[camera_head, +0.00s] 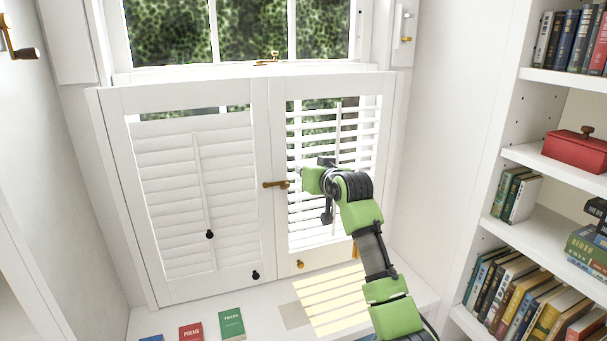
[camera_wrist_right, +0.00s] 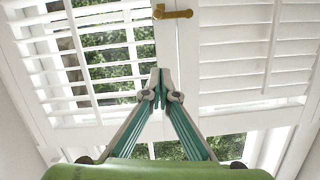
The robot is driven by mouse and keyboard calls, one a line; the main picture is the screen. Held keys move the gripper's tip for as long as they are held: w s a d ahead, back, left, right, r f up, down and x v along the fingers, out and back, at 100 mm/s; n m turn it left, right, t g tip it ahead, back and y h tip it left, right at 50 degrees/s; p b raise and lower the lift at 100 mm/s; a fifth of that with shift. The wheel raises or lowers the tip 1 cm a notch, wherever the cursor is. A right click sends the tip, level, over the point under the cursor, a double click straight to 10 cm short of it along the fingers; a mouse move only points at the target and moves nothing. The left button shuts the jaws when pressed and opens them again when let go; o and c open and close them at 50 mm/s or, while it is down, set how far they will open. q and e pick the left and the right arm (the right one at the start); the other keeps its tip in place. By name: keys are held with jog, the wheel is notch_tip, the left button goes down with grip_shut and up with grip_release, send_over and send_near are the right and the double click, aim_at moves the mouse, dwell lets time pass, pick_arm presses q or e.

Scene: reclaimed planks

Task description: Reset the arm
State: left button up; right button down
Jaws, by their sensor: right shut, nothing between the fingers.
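My right arm, green and black, rises from the lower right in the head view. Its gripper (camera_head: 304,171) is up close to the white shutters, beside and a little above the brass latch (camera_head: 277,184). In the right wrist view my right gripper (camera_wrist_right: 160,82) has its fingertips together with nothing between them. The latch also shows in the wrist view (camera_wrist_right: 172,12), beyond the fingertips and apart from them in the picture. Whether the fingers touch the shutter frame I cannot tell. My left gripper is not in view.
The left shutter panel (camera_head: 159,196) has closed slats; the right panel (camera_head: 302,204) has open slats. A bookshelf (camera_head: 532,152) with a red box (camera_head: 575,152) is at the right.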

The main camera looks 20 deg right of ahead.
jog(key=shift+s, duration=0.1)
dwell(0.4)
jog(key=s+a+f+n+g, duration=0.1)
jog(key=s+a+f+g, duration=0.25)
jog(key=s+f, duration=0.9)
jog(key=s+a+f+n+g, duration=0.2)
jog(key=s+a+f, duration=0.3)
jog(key=s+f, duration=0.7)
jog(key=s+a+f+g, duration=0.2)
jog(key=s+f, duration=0.2)
jog(key=s, duration=0.5)
jog(key=s+a+f+n+g, duration=0.15)
jog(key=s+f, duration=0.25)
jog(key=s, duration=0.6)
jog(key=s+a+f+g, duration=0.1)
jog(key=s+f+g, duration=0.25)
jog(key=s, duration=0.55)
notch_tip(320, 180, down, 28)
jog(key=s+b, duration=0.1)
jog(key=s, duration=0.1)
jog(key=s+d+f+g+b, duration=0.1)
jog(key=s+d+f, duration=0.2)
jog(key=s+f, duration=1.3)
jog(key=shift+s+f+g, duration=0.35)
jog(key=shift+s+f, duration=0.05)
jog(key=shift+s, duration=0.25)
